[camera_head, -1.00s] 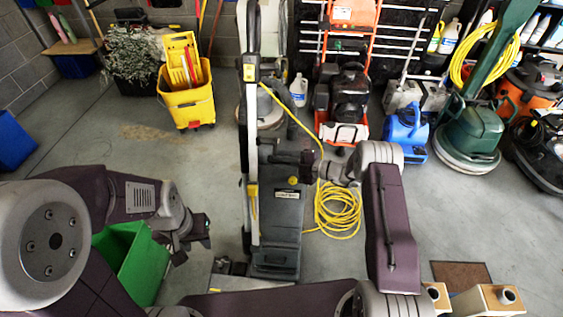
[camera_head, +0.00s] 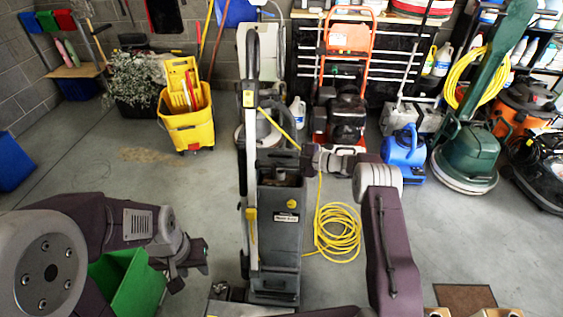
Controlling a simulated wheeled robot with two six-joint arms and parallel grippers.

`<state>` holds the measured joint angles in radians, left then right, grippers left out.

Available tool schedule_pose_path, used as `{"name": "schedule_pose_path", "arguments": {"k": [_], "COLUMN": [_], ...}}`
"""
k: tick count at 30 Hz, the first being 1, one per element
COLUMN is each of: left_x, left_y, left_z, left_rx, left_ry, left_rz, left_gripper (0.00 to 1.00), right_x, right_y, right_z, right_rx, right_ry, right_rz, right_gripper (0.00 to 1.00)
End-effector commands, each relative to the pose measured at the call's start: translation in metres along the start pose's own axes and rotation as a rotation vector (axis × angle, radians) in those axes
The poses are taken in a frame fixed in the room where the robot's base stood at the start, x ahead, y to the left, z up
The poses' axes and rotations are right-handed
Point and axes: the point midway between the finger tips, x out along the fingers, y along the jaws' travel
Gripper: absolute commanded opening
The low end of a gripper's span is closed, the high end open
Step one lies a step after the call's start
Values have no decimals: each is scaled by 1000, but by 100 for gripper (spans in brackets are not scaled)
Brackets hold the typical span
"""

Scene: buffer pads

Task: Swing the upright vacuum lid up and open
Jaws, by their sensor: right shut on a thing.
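The upright vacuum (camera_head: 286,236) stands in the middle of the head view, grey-black, with a tall handle (camera_head: 252,85) on its left side. Its dark lid (camera_head: 276,158) is raised at the top of the body, and the open top of the compartment (camera_head: 284,178) shows below it. My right gripper (camera_head: 303,158) is shut on the lid at its right end; the fingertips are partly hidden against the dark lid. My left gripper (camera_head: 200,256) hangs apart from the vacuum, to its left; its finger gap is unclear.
A yellow mop bucket (camera_head: 188,128) stands behind left. A coiled yellow cord (camera_head: 337,232) lies right of the vacuum. A green bin (camera_head: 128,284) is by my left arm. A blue blower (camera_head: 404,155) and a green floor machine (camera_head: 465,155) stand at right.

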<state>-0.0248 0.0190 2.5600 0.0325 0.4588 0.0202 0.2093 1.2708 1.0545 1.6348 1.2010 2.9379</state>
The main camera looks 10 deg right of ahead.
Motion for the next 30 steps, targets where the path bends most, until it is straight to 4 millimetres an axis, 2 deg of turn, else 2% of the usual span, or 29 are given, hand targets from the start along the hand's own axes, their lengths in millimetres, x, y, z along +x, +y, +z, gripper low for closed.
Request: {"name": "schedule_pose_path", "arguments": {"k": [3, 4, 6, 14, 17, 24, 30], "left_x": [0, 0, 0, 0, -2, -9, -11], "left_y": [0, 0, 0, 0, 0, 0, 0], "left_z": [0, 0, 0, 0, 0, -1, -1], "left_rx": [0, 0, 0, 0, 0, 0, 0], "left_ry": [0, 0, 0, 0, 0, 0, 0], "left_rz": [0, 0, 0, 0, 0, 0, 0], "left_gripper": [36, 36, 36, 36, 36, 36, 36], "right_x": [0, 0, 0, 0, -7, -59, -87], "right_y": [-1, -1, -1, -1, 0, 1, 0], "right_z": [0, 0, 0, 0, 0, 1, 1], "right_rx": [-3, -3, -2, -1, 0, 1, -1], "right_ry": [-1, -1, -1, -1, -2, -5, -3], "right_rz": [-2, -3, -2, -1, 0, 1, -1], "right_gripper": [0, 17, 32, 32, 32, 32, 32]}}
